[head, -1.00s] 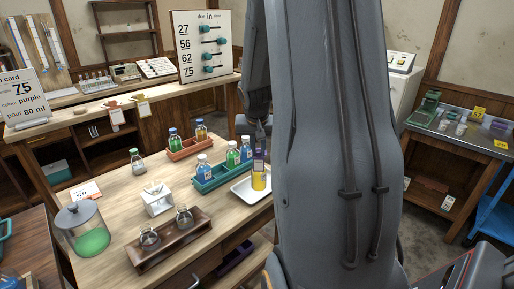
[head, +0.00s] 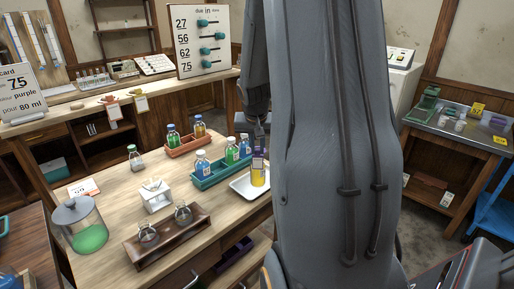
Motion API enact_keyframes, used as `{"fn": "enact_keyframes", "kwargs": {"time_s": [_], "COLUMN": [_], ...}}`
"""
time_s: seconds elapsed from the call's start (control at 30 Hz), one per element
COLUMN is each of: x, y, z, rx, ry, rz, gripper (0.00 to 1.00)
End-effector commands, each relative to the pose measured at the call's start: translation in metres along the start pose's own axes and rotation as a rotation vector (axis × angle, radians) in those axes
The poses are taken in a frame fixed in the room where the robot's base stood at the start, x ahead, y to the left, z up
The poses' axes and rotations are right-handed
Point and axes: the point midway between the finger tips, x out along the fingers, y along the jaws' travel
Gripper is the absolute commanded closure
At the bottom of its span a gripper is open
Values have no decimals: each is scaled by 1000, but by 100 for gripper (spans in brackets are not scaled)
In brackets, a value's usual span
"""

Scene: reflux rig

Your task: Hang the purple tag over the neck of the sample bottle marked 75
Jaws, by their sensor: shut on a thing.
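My gripper (head: 260,146) points down over the white tray and is shut on a small purple thing (head: 258,152), which looks like the purple tag. The jaws are small and partly hidden by my arm. Just below, a bottle with yellow contents (head: 258,177) stands upright on the white tray. A pale label shows near its top. The purple thing is at the bottle's neck in the picture; I cannot tell whether it is around the neck or only in front. The number on this bottle is too small to read.
A green rack (head: 206,183) with several bottles stands just left of the white tray (head: 240,187). An orange rack (head: 184,149) is behind. A brown rack with flasks (head: 145,256), a white stand (head: 157,204) and a green jar (head: 88,238) are at front left. A card (head: 20,90) reads 75, purple, 80 ml.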

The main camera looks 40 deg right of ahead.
Motion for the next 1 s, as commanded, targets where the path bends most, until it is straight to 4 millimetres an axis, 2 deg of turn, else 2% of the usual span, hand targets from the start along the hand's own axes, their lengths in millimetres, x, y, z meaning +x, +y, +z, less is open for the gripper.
{"fn": "enact_keyframes", "kwargs": {"time_s": [0.63, 1.0], "x": [2, 13], "y": [0, 0], "z": [1, 5], "rx": [0, 0], "ry": [0, 0], "rz": [0, 0], "gripper": [96, 96]}}
